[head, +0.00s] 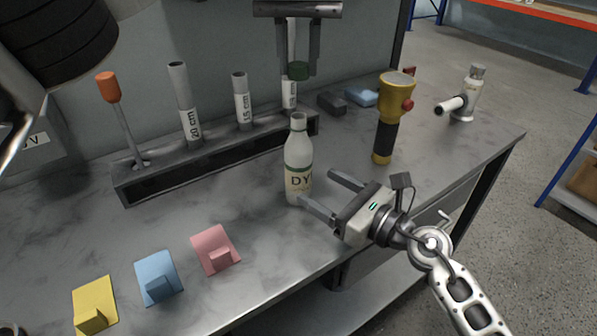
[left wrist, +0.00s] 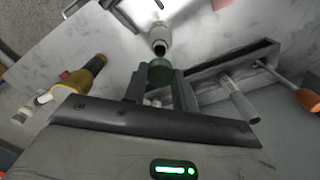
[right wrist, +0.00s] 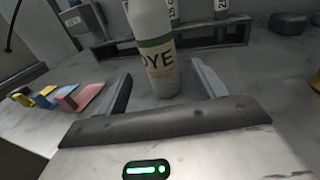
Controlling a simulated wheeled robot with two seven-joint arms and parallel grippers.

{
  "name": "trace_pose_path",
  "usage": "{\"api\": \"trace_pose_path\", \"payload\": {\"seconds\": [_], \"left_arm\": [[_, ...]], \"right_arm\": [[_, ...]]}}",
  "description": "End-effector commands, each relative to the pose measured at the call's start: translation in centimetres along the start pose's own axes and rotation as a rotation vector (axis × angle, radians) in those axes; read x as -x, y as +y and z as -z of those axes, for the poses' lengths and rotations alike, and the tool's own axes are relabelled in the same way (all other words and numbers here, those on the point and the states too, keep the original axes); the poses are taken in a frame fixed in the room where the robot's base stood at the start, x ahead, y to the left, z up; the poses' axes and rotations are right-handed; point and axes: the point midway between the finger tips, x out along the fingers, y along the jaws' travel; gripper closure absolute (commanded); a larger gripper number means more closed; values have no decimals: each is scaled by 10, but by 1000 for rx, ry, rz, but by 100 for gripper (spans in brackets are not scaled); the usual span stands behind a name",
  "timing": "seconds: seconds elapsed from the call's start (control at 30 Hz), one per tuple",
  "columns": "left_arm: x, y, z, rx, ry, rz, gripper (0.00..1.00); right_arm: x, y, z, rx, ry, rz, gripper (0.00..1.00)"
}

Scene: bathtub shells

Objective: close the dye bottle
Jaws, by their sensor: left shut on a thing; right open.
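The dye bottle (head: 298,160) stands upright on the bench, pale with a DYE label and an open neck; it also shows in the left wrist view (left wrist: 159,38) and the right wrist view (right wrist: 155,45). My left gripper (head: 299,68) is shut on the green cap (head: 299,71), above and apart from the bottle's neck. The cap also shows between the fingers in the left wrist view (left wrist: 160,72). My right gripper (head: 318,194) is open, low at the bottle's right, its fingers pointing toward the bottle. In the right wrist view the bottle stands between and beyond the fingertips.
A dark rack (head: 160,180) with labelled tubes and an orange-topped tool (head: 108,87) stands behind. A yellow-black flashlight (head: 393,100) and a metal device (head: 468,95) stand right. Yellow (head: 95,300), blue (head: 158,275) and pink (head: 215,248) pieces lie at front left.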

Motion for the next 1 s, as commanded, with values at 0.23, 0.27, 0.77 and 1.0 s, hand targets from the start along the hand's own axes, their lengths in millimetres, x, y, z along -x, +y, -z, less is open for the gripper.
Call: {"api": "trace_pose_path", "payload": {"seconds": [0.23, 0.27, 0.77, 1.0], "left_arm": [[0, 0, 0, 0, 0, 0, 94], [0, 0, 0, 0, 0, 0, 94], [0, 0, 0, 0, 0, 0, 94], [0, 0, 0, 0, 0, 0, 94]], "right_arm": [[-47, 1, -1, -1, -1, -2, 31], [-51, 1, -1, -2, -1, -1, 31], [-70, 1, 0, 0, 1, -1, 31], [-70, 1, 0, 0, 1, -1, 81]]}}
